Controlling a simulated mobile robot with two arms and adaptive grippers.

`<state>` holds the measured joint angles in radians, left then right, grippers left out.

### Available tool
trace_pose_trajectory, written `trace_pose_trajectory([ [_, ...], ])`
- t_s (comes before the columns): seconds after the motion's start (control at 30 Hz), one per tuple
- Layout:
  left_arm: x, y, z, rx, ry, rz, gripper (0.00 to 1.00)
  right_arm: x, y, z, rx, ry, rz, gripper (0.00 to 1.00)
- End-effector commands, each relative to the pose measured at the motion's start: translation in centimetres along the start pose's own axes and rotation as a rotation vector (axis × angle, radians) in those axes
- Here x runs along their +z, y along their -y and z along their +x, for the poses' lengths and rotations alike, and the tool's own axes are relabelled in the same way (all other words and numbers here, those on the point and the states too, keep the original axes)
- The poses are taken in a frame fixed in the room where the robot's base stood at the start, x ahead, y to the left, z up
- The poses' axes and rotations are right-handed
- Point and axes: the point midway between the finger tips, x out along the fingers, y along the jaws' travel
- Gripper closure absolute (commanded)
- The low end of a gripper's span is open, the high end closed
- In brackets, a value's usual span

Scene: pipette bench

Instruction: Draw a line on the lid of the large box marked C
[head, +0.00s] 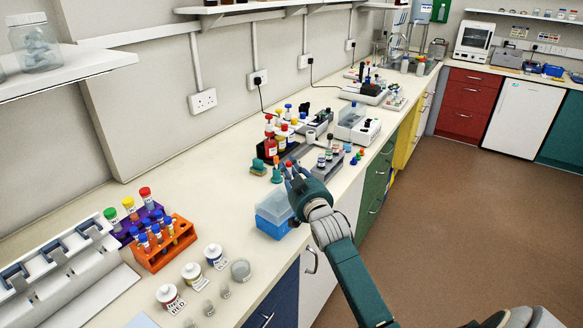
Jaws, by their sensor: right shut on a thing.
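My right gripper (296,178) is over the bench's front part, in the middle of the view. It is shut on a small, slim thing, mostly hidden by the fingers; a small reddish tip shows at the fingers, and I cannot tell exactly what it is. A blue box with a pale, translucent lid (272,207) stands at the bench's front edge, just left of and below the gripper. No letter can be read on it, so I cannot tell whether it is the box marked C. My left gripper is not in view.
An orange rack (184,258) and a purple rack hold tubes at the left. White pots (192,274) stand in front of them. Green-topped items (258,167) and a grey rack (327,170) of vials are close to the gripper. The bench left of the box is clear.

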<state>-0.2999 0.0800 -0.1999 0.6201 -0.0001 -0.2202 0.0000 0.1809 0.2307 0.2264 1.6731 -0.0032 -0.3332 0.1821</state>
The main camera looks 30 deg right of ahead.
Motion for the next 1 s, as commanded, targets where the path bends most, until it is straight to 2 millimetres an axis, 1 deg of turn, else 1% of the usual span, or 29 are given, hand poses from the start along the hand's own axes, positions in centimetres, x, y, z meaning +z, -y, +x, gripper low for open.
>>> trace_pose_trajectory([
  [1.0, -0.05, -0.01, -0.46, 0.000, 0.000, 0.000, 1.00, 0.23, 0.33, -0.23, 0.000, 0.004, 0.001, 0.96],
])
